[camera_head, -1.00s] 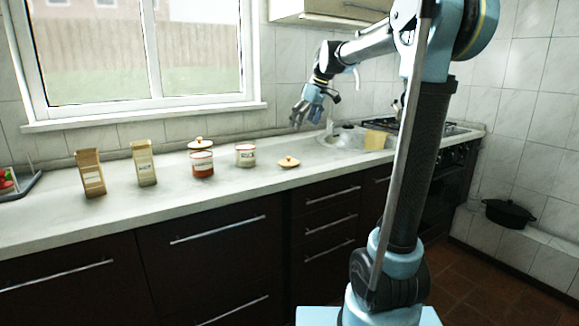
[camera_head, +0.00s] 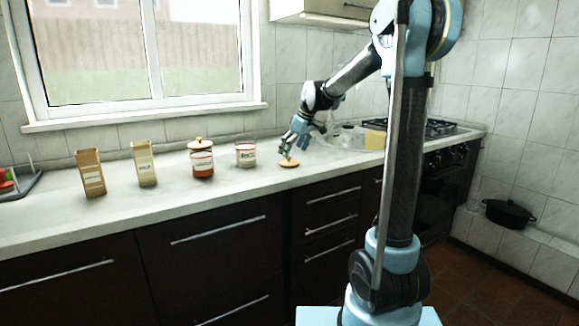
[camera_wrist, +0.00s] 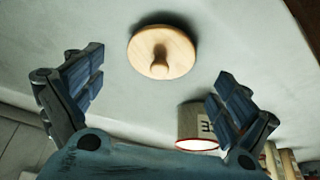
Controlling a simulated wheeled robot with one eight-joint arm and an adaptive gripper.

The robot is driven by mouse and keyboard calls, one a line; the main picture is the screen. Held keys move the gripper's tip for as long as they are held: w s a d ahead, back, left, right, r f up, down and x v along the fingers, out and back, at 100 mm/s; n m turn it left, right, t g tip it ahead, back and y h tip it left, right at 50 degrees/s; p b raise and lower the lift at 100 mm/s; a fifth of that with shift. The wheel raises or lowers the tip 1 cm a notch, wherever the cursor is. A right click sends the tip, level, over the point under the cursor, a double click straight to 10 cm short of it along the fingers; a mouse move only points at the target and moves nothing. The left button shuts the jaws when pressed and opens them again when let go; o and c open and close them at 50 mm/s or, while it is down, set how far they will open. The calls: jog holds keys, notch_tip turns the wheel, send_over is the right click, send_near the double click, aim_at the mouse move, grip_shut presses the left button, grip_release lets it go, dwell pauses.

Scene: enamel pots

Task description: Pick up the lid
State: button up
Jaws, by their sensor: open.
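The lid (camera_head: 289,163) is a round, pale wooden disc with a small knob. It lies flat on the counter, to the right of the open white pot (camera_head: 245,155). In the wrist view the lid (camera_wrist: 178,42) is at top centre, with its knob pointing toward the camera. My gripper (camera_head: 286,151) is just above the lid, its fingers pointing down. In the wrist view my gripper (camera_wrist: 158,84) is open and empty, with its two fingers spread wide on either side. The lid is beyond the fingertips, not between them.
The white pot also shows by the right finger in the wrist view (camera_wrist: 193,122). The sink (camera_head: 345,138) and stove (camera_head: 440,128) are to the right. The counter front is clear.

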aim_at(289, 161)
jog(key=shift+w+x, duration=0.15)
jog(key=shift+x, duration=0.95)
jog(key=shift+w+x, duration=0.1)
jog(key=shift+x, duration=0.95)
jog(key=shift+a+r, duration=0.1)
jog(key=shift+a, duration=0.1)
jog(key=c, duration=1.1)
